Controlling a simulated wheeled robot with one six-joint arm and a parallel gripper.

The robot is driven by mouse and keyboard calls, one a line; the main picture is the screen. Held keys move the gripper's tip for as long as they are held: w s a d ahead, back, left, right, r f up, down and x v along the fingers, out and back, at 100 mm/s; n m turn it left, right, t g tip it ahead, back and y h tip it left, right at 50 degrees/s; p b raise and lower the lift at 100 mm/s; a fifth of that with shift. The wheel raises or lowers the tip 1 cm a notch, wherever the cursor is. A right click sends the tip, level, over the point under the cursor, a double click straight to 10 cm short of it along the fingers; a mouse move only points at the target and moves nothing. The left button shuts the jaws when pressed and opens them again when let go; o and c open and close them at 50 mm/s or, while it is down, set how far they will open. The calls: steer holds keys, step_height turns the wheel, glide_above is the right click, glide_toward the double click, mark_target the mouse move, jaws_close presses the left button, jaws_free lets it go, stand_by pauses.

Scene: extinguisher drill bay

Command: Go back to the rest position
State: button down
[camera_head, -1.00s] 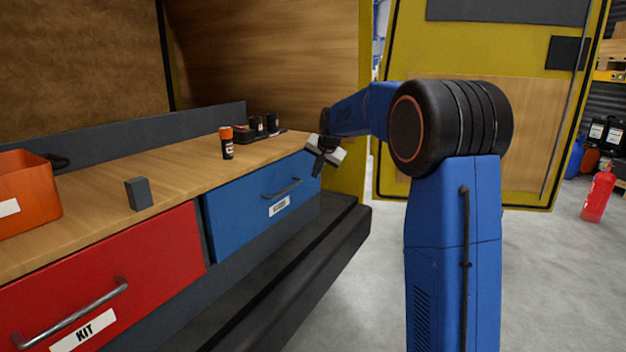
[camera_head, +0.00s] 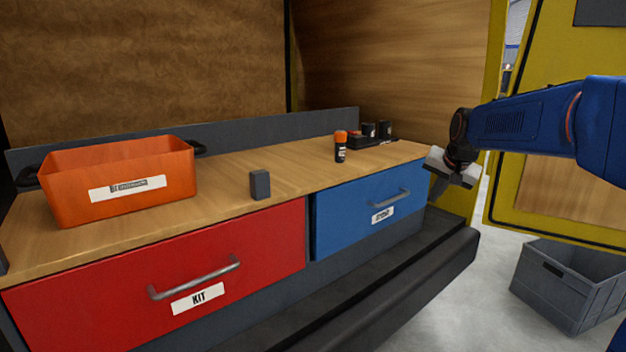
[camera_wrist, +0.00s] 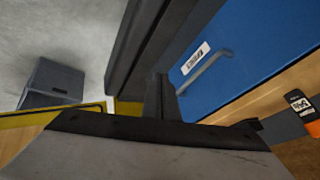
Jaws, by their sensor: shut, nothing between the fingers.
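My gripper (camera_head: 440,186) is at the right in the head view, on the end of my blue arm. It is shut and empty, pointing down beside the right end of the workbench (camera_head: 225,187). It is close to the blue drawer (camera_head: 350,215), but I cannot tell whether it touches anything. In the wrist view my shut fingers (camera_wrist: 160,98) show at the lower middle, with the blue drawer's face (camera_wrist: 240,50) and handle just beyond. The blue drawer and the red drawer (camera_head: 120,300) labelled KIT both look shut.
An orange bin (camera_head: 75,205), a small dark block (camera_head: 260,185) and an orange-capped can (camera_head: 340,148) stand on the bench. Small dark items (camera_head: 368,138) sit at its back right. A grey crate (camera_head: 545,285) stands on the floor at right. A yellow door (camera_head: 525,150) is behind my arm.

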steer(key=s+a+f+n, duration=0.2)
steer(key=s+f, duration=0.2)
steer(key=s, duration=0.9)
steer(key=s+a+f+n+g, duration=0.1)
steer(key=s+f, duration=0.4)
steer(key=s, duration=0.9)
steer(key=s+a+f+n, duration=0.2)
steer(key=s+f, duration=0.3)
steer(key=s, duration=0.8)
steer(key=shift+s+a+f+n+g, duration=0.2)
steer(key=shift+s+a+n+g, duration=0.15)
steer(key=shift+n, duration=0.45)
